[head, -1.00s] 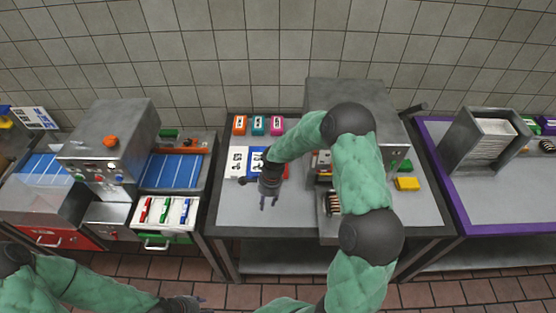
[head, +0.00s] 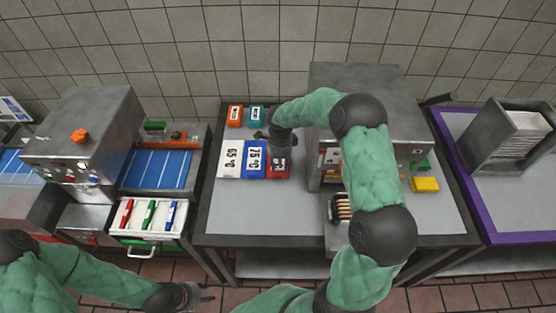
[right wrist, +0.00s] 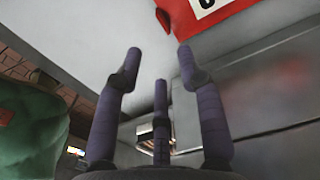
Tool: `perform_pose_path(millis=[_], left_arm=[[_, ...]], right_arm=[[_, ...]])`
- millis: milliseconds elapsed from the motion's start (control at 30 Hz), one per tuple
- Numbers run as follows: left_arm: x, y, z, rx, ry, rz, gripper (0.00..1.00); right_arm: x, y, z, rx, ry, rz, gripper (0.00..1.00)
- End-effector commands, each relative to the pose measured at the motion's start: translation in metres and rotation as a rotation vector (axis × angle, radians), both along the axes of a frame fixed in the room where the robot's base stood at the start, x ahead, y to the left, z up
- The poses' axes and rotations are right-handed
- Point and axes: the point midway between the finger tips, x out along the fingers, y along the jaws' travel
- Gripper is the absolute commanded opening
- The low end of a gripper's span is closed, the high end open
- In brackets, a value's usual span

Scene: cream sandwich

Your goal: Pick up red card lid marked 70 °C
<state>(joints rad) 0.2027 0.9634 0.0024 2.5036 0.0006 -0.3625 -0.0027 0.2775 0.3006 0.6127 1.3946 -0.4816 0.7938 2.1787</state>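The red card lid (head: 283,174) lies at the right end of a row on the middle table, beside the blue card marked 75 °C (head: 254,171). My right gripper hides much of it and its number. In the right wrist view the red lid (right wrist: 225,32) shows at the top right, with part of a white label. My right gripper (head: 279,162) is over the lid in the head view. Its three fingers (right wrist: 160,62) are spread and empty in the wrist view. My left gripper (head: 205,298) is low at the left front, its fingers too small to judge.
A white card marked 65 °C (head: 230,171) lies left of the blue one. Orange (head: 234,116) and teal (head: 257,113) boxes stand behind. A grey metal machine (head: 335,85) stands close right of the cards. The table front (head: 265,215) is clear.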

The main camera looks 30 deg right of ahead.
Motion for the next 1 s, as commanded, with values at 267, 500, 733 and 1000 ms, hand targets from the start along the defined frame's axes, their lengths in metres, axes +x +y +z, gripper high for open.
perform_pose_path(millis=[267, 500, 733, 1000], left_arm=[[0.000, 0.000, -0.001, 0.000, 0.000, 0.000, 0.40], [0.000, 0.000, -0.001, 0.000, 0.000, 0.000, 0.40], [0.000, 0.000, -0.001, 0.000, 0.000, 0.000, 0.40], [0.000, 0.000, -0.001, 0.000, 0.000, 0.000, 0.40]], right_arm=[[0.001, 0.000, -0.035, 0.001, 0.001, 0.001, 0.39], [0.009, 0.004, -0.060, 0.002, 0.003, 0.002, 0.39], [0.010, 0.004, -0.084, 0.001, 0.002, 0.000, 0.39], [0.011, 0.004, -0.086, 0.001, 0.000, 0.001, 0.39]])
